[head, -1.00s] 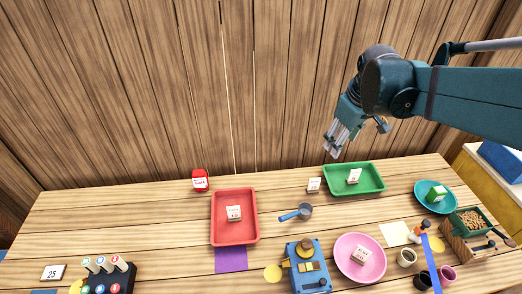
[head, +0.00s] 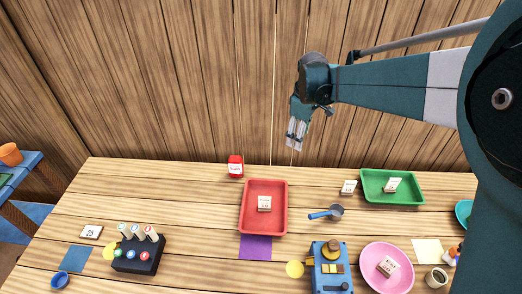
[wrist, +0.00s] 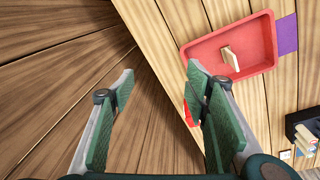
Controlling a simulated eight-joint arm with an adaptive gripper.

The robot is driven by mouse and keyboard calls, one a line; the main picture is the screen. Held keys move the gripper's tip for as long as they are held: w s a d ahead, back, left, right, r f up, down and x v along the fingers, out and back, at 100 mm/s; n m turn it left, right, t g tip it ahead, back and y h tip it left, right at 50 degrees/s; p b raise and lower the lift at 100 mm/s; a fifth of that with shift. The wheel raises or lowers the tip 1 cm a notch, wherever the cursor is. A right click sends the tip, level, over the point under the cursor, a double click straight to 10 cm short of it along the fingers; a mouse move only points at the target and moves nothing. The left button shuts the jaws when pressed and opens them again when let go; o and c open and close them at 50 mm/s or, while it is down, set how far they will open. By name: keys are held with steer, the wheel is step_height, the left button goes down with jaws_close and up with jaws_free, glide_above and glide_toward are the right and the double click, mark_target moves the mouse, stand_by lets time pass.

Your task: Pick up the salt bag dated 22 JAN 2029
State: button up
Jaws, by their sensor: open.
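A small red packet (head: 236,166) with a white label stands at the back of the table, behind the red tray (head: 244,222). Its print is too small to read, so I cannot tell whether it is the salt bag or what date it bears. A bit of red, probably this packet (wrist: 189,115), shows in the wrist view, mostly hidden by a finger. My gripper (head: 295,143) is open and empty, high above the table's back part, right of the packet in the head view. In the wrist view the gripper's fingers (wrist: 160,78) are spread apart.
A labelled block (head: 264,203) is in the red tray. A blue scoop (head: 327,214), white card (head: 348,187), green tray (head: 409,201), pink plate (head: 370,281), blue device (head: 328,281) and black stand (head: 138,262) are on the table. The wooden wall is close behind. The table's left back is clear.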

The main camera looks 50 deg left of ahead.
mark_target(235, 158)
steer(key=s+a+f+n, duration=0.2)
steer(key=s+a+f, duration=0.3)
steer(key=a, duration=0.2)
steer(key=s+a+f+n, duration=0.2)
steer(key=s+a+f, duration=0.3)
steer(key=a+f, duration=0.1)
steer(key=s+a+f+n+g+h, duration=0.1)
steer(key=s+a+f+n, duration=0.1)
steer(key=s+a+f, duration=0.3)
steer(key=shift+s+a+f, duration=0.15)
steer(key=shift+a, duration=0.45)
steer(key=shift+s+a+f, duration=0.1)
steer(key=shift+s+a, duration=0.05)
steer(key=shift+a, duration=0.4)
steer(key=shift+s+a+f, duration=0.15)
steer(key=shift+a, duration=0.45)
steer(key=shift+f, duration=1.3)
steer(key=shift+d+f, duration=0.15)
steer(key=shift+f, duration=2.45)
